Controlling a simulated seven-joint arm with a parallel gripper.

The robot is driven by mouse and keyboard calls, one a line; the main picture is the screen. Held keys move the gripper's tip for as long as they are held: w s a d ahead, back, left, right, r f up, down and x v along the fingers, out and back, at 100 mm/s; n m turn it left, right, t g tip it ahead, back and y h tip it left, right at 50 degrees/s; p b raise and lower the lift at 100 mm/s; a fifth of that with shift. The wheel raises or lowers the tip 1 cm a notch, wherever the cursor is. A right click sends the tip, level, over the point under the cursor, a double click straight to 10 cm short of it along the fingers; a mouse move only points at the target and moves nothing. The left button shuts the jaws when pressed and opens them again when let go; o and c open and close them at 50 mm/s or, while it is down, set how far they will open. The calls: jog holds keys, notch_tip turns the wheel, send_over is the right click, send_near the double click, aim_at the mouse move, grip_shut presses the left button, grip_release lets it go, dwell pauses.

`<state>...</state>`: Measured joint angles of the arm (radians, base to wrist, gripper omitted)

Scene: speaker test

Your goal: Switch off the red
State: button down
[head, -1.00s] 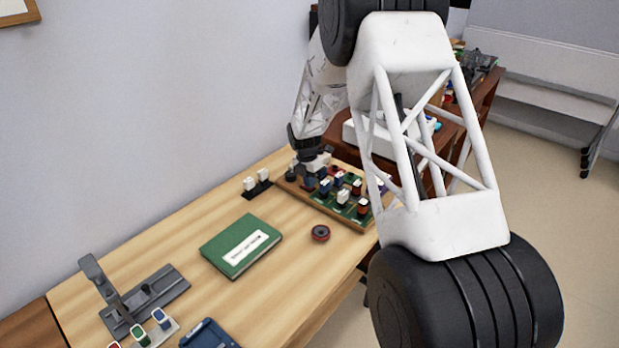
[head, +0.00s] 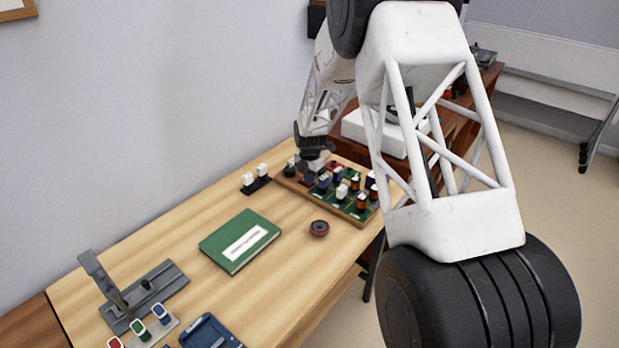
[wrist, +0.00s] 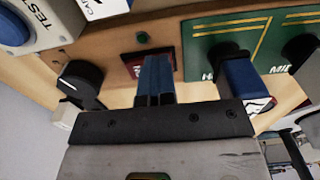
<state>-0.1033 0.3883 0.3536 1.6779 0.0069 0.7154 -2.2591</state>
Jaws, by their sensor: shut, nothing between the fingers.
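My gripper (head: 312,180) is at the left part of the wooden control board (head: 342,208). In the wrist view its two blue fingers (wrist: 156,98) are together with nothing between them. They are in front of a dark red plate (wrist: 135,62) on the board and hide part of it; whether they touch it I cannot tell. A small green button (wrist: 142,38) sits just beyond the plate. A separate panel at the front left has a red switch (head: 115,342), a green switch (head: 138,327) and a blue one (head: 160,311).
A black knob (wrist: 80,82) is left of the fingers and a blue-capped control (wrist: 240,82) right.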

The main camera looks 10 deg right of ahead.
jog(key=shift+a+f, duration=0.15)
jog(key=shift+f, duration=0.35)
jog(key=shift+w+a, duration=0.3)
jog(key=shift+a, duration=0.1)
jog(key=shift+a+r, duration=0.1)
jog(key=shift+r, duration=0.05)
notch_tip(320, 180, up, 15)
jog(key=shift+w+d, duration=0.2)
jog(key=shift+w, duration=0.1)
dwell(0.3)
jog(key=shift+s, duration=0.15)
dwell(0.3)
